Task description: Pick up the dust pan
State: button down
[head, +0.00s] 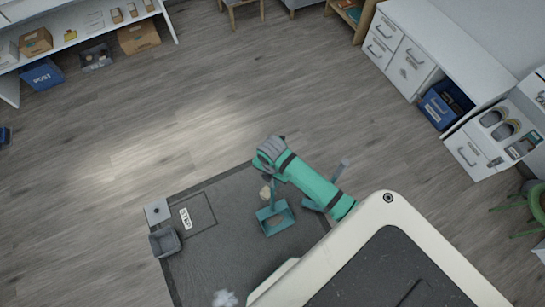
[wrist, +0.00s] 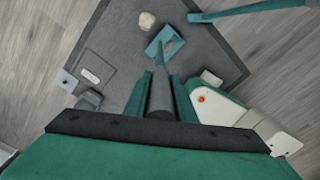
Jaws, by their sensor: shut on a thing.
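The dust pan (head: 275,217) is a teal, open scoop over the dark grey mat in the head view. In the wrist view its teal scoop (wrist: 165,43) lies beyond my fingers, and a dark grey handle (wrist: 160,95) runs back between them. My gripper (wrist: 160,85) is shut on this handle. In the head view my gripper end is mostly hidden under my teal arm. I cannot tell whether the scoop touches the mat or hangs just above it.
A grey mat (head: 225,265) has a labelled square and a grey bin (head: 165,241) at its left edge. Crumpled pale pieces (head: 265,192) (head: 224,298) lie on it. A teal and grey long-handled thing (wrist: 262,10) lies beyond the scoop. Wooden floor to the upper left is clear.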

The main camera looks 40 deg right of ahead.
jog(key=shift+r, duration=0.85)
jog(key=s+d+r, duration=0.2)
jog(key=s+r, duration=0.3)
jog(key=s, duration=0.1)
jog(key=s+d+r, duration=0.2)
jog(key=s+r, duration=0.3)
jog(key=s, duration=0.2)
jog(key=shift+d+r, duration=0.15)
jog(key=shift+d, duration=0.15)
